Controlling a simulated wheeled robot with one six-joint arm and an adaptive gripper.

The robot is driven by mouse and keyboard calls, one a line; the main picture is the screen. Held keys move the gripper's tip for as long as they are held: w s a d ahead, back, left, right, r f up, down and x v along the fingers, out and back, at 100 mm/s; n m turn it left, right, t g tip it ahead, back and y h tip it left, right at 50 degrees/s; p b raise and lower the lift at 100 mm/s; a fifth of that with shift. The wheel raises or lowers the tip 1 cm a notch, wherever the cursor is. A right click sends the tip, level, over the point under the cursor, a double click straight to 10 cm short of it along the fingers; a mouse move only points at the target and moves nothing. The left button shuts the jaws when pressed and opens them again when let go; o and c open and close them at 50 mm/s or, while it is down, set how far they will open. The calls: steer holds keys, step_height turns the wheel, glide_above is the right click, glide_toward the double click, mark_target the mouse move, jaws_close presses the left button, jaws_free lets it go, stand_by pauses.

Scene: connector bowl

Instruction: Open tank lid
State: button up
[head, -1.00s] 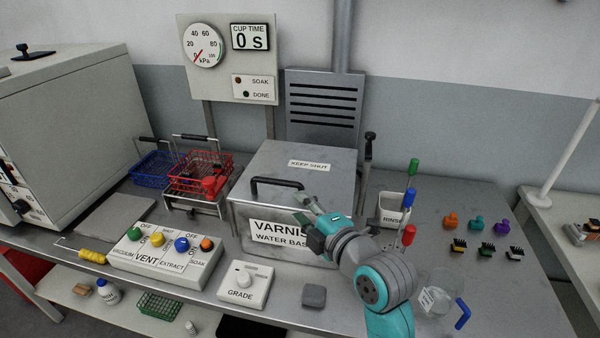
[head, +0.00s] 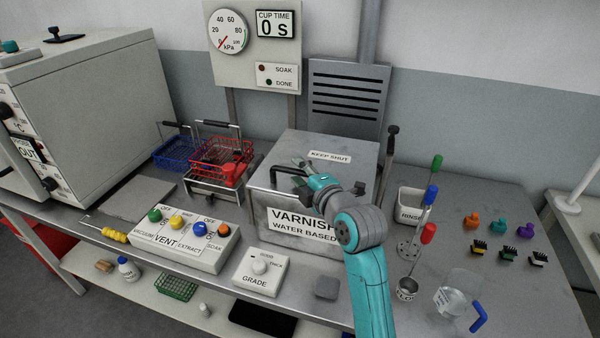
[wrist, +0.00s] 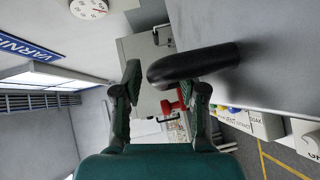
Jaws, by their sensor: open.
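The varnish tank (head: 257,205) is a grey metal box with a label reading VARNISH WATER BASED on its front. Its lid (head: 345,172), marked KEEP SHUT, lies flat and closed on top. A black bar handle (head: 283,171) stands at the lid's front left; it also shows large in the wrist view (wrist: 190,66). My gripper (head: 306,170) is at the right end of this handle, over the lid's front edge. In the wrist view my gripper (wrist: 166,80) is open, with the handle's end reaching between and in front of its fingers. I cannot tell whether they touch.
A red wire basket (head: 222,155) and a blue one (head: 172,152) stand left of the tank. A control box (head: 190,240) and a grade dial (head: 259,272) sit in front. Right of the tank are a rinse cup (head: 411,204), upright tools and a glass jug (head: 455,297).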

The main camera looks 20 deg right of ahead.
steer(key=shift+w, duration=0.1)
jaws_close()
steer(key=shift+r, duration=0.15)
